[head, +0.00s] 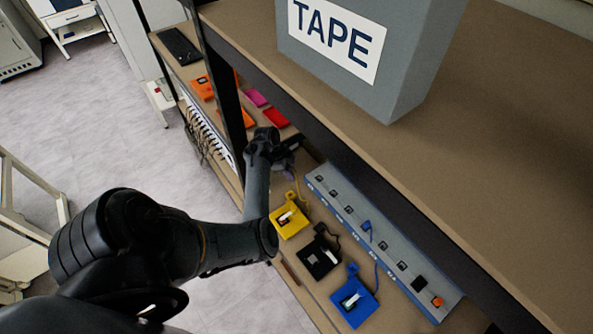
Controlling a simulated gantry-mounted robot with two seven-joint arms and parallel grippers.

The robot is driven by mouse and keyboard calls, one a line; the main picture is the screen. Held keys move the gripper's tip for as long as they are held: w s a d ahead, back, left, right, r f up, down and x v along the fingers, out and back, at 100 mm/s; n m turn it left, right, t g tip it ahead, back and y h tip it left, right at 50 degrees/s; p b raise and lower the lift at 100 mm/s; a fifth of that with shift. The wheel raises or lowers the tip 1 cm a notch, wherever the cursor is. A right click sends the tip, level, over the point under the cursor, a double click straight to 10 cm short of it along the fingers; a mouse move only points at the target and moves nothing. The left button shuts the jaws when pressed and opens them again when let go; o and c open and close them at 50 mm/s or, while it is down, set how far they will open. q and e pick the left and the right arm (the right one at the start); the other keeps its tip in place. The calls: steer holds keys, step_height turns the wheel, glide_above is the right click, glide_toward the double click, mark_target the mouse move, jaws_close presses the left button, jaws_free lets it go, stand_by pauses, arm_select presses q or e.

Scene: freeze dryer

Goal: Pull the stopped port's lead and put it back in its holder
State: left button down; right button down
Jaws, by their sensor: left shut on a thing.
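My left gripper (287,153) is at the far end of the power strip, shut, with its fingertips small and dark. A yellow lead (299,188) runs up to it from the yellow box (289,221); the held end is hidden by the fingers. The long grey-blue strip (390,250) has a row of dark ports. A blue plug (367,229) sits in one port, and its lead runs down to the blue box (354,302). The black box (320,257) has a short black lead looping beside it. My right gripper is out of view.
A grey bin labelled TAPE (375,65) stands on the upper shelf (500,150), whose edge overhangs the strip. A dark post (228,90) rises left of my gripper. Red (275,118), pink and orange items lie farther back on the lower shelf.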

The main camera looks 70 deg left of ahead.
arm_select(q)
steer(key=shift+f, duration=0.2)
stand_by(0.3)
steer(key=shift+f, duration=0.6)
steer(key=shift+f+b, duration=0.55)
steer(key=shift+f, duration=0.45)
